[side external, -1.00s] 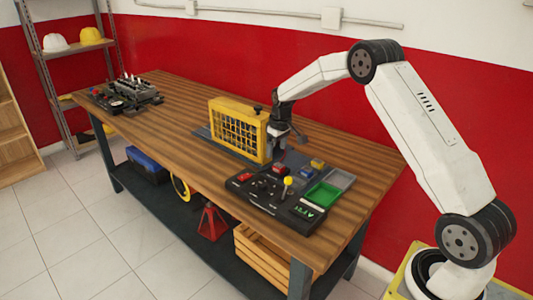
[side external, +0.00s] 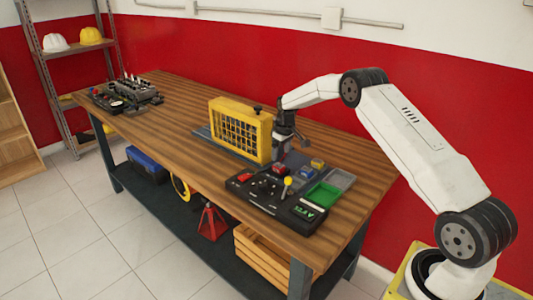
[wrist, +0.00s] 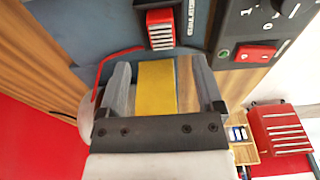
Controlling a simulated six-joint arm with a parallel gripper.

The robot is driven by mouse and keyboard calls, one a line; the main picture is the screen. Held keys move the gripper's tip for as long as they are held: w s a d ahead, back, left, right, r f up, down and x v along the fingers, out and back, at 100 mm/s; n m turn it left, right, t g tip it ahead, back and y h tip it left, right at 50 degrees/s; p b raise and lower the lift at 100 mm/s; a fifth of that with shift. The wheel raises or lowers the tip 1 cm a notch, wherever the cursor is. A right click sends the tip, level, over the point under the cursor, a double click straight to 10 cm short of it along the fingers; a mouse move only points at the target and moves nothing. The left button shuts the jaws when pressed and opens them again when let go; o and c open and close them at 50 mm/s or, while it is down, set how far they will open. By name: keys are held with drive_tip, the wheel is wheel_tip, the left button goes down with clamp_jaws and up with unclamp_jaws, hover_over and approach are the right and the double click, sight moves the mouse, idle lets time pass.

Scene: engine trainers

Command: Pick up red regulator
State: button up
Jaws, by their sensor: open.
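The red regulator (side external: 278,168) lies on the bench beside the black control panel. In the wrist view the red regulator (wrist: 160,28), with pale ribs, sits beyond my fingers near the top edge, next to partly visible white lettering. My gripper (side external: 290,146) is above the bench, just right of the yellow cage and beyond the regulator. In the wrist view my gripper (wrist: 160,88) is open. A yellow surface shows between its fingers, and I cannot tell what it belongs to.
The yellow cage (side external: 240,130) stands close to the left of my gripper. The control panel (side external: 270,195) has a yellow-knobbed lever. A green tray (side external: 323,194) and a yellow-topped part (side external: 317,163) are to the right. The bench's far left holds an engine unit (side external: 130,92).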

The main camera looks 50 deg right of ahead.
sight(279, 164)
drive_tip(key=shift+w+a+f, duration=0.1)
drive_tip(key=shift+w+f, duration=0.05)
drive_tip(key=shift+f, duration=1.15)
drive_tip(key=shift+w+a+f, duration=0.1)
drive_tip(key=shift+f, duration=1.2)
drive_tip(key=shift+d, duration=0.1)
clamp_jaws()
